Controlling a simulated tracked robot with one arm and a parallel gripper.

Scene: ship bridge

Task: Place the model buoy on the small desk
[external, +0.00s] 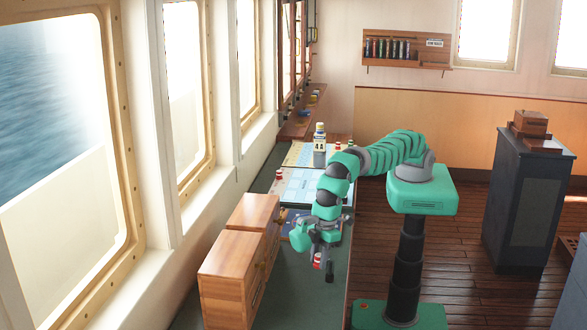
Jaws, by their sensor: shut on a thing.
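My gripper (319,249) hangs at the end of my bent arm over the dark green tabletop (288,282). It is shut on a small red-and-white thing (317,262) that looks like the model buoy. My fingers cover part of it, and a dark piece shows beside it. I cannot tell whether it touches the tabletop. I cannot tell for certain which surface is the small desk; a dark cabinet-like stand (520,205) with a wooden box (530,123) on top is at the right.
Wooden drawer units (232,265) stand close to the left of my gripper. Behind it lie charts (303,187) and a bottle-like thing marked 44 (319,150). A wall rack (405,49) hangs at the back. Open plank floor (455,250) lies between my base and the stand.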

